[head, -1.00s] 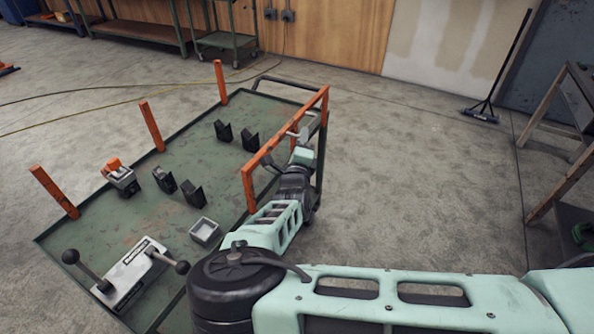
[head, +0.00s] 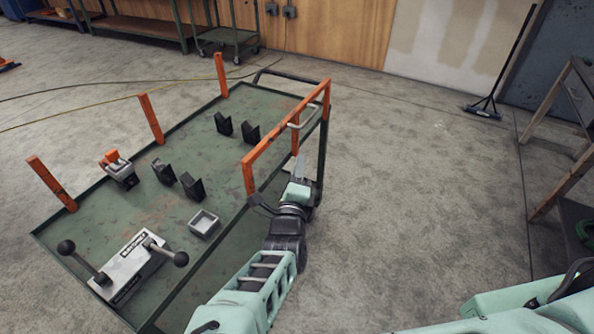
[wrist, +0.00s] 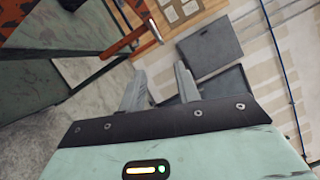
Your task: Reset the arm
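My arm (head: 265,285), pale green and black, reaches up from the bottom of the head view along the right side of a green cart. My gripper (head: 299,172) is beside the cart's orange rail (head: 290,125), in front of or just below it; the exact gap is unclear. In the wrist view my gripper (wrist: 160,85) has its two grey fingers spread apart with nothing between them. No flanged pipe can be made out in either view.
The green cart top (head: 140,210) bears black V-blocks (head: 192,186), a small grey tray (head: 203,223), a clamp (head: 118,168) and a two-lever box (head: 125,265). Orange posts (head: 151,123) line its far side. Open concrete floor (head: 420,180) lies to the right.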

